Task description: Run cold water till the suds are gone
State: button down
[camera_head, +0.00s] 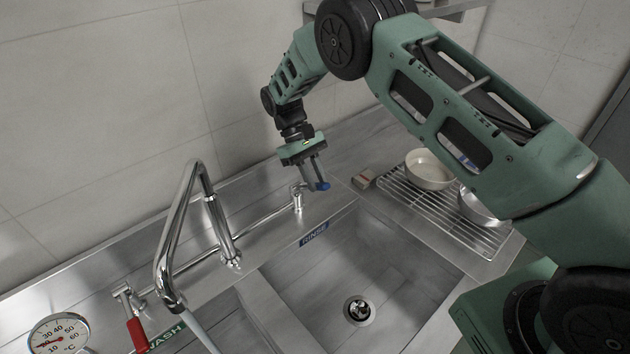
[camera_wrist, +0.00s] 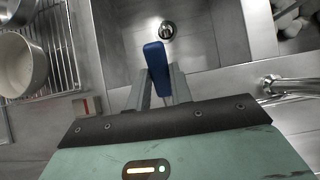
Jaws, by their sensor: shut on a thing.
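My gripper (camera_head: 316,176) is shut on the blue tap lever (camera_head: 323,187) at the right end of the faucet pipe. In the wrist view the blue lever (camera_wrist: 157,66) lies between my fingers. The chrome faucet (camera_head: 168,215) has its spout end over the left basin (camera_head: 225,330), labelled WASH. A pale streak, seemingly water (camera_head: 203,335), runs down from the spout and leaves the picture. The red tap lever (camera_head: 137,335) is at the lower left. The right basin (camera_head: 400,260), labelled RINSE, looks bare around its drain (camera_head: 359,310).
A wire rack (camera_head: 440,215) right of the right basin holds a cream bowl (camera_head: 430,170) and a metal pan (camera_head: 480,205). A dial thermometer (camera_head: 58,332) is at the lower left. The tiled wall is close behind.

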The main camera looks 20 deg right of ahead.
dwell(0.3)
jog(key=c, duration=1.2)
grip_release()
jog(key=shift+c, duration=0.2)
jog(key=shift+w+r, duration=0.1)
jog(key=shift+w, duration=0.05)
jog(key=shift+w+a+r+b, duration=0.15)
jog(key=shift+w+r+b, duration=0.05)
jog(key=shift+b, duration=0.2)
jog(key=b+v, duration=0.4)
jog(key=v, duration=0.7)
jog(key=shift+r, duration=0.1)
